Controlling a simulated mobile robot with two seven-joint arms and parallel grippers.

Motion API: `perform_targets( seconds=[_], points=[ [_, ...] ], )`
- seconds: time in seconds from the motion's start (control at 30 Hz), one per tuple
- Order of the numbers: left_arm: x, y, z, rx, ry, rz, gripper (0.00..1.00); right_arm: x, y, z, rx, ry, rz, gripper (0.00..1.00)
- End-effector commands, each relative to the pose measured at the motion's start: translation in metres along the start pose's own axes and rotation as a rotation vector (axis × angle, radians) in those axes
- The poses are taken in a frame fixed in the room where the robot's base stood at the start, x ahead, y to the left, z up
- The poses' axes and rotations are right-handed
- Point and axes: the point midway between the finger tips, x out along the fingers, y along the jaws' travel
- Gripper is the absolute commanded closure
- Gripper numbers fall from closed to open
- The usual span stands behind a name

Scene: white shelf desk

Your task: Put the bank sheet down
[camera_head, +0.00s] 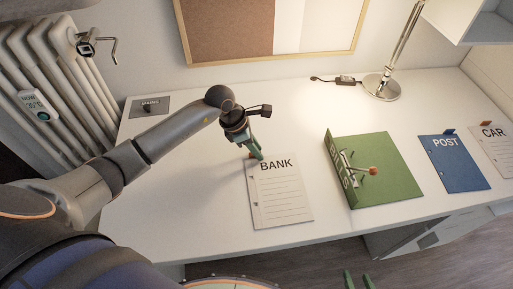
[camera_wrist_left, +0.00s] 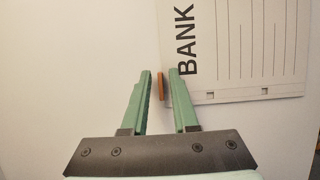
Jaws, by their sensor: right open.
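The white BANK sheet (camera_head: 280,198) lies on the desk, left of the green binder, with its printed lines facing up. In the left wrist view the sheet (camera_wrist_left: 245,45) fills the upper right, with an orange-brown tab (camera_wrist_left: 161,86) at its edge. My left gripper (camera_head: 256,154) is low over the sheet's top edge. In the wrist view its two green fingers (camera_wrist_left: 160,76) stand on either side of the tab, with a small gap showing on each side. My right gripper (camera_head: 359,281) is open at the bottom edge, in front of the desk, mostly out of view.
The blue POST sheet (camera_head: 454,164) and the CAR sheet (camera_head: 492,146) lie further right. A lamp base (camera_head: 381,87) stands at the back.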

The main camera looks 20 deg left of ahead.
Motion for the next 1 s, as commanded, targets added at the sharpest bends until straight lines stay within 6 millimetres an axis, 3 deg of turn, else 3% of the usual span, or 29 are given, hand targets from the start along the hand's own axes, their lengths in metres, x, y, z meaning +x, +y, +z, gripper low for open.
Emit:
perform_targets(
  seconds=[0.3, 0.43, 0.8, 1.0],
  points=[
    [-0.001, 0.0, 0.001, 0.0, 0.0, 0.0, 0.64, -0.001, -0.001, 0.0, 0.0, -0.003, -0.001, 0.5],
    [-0.01, 0.001, 0.001, 0.0, 0.0, 0.002, 0.64, -0.003, -0.001, 0.001, 0.001, -0.006, -0.001, 0.5],
    [-0.086, 0.001, 0.001, 0.002, 0.0, 0.004, 0.64, -0.007, 0.002, 0.003, 0.003, -0.007, 0.007, 0.5],
    [-0.114, 0.001, 0.001, 0.0, 0.0, 0.002, 0.64, -0.007, 0.004, 0.004, 0.003, -0.009, 0.01, 0.5]
  ],
)
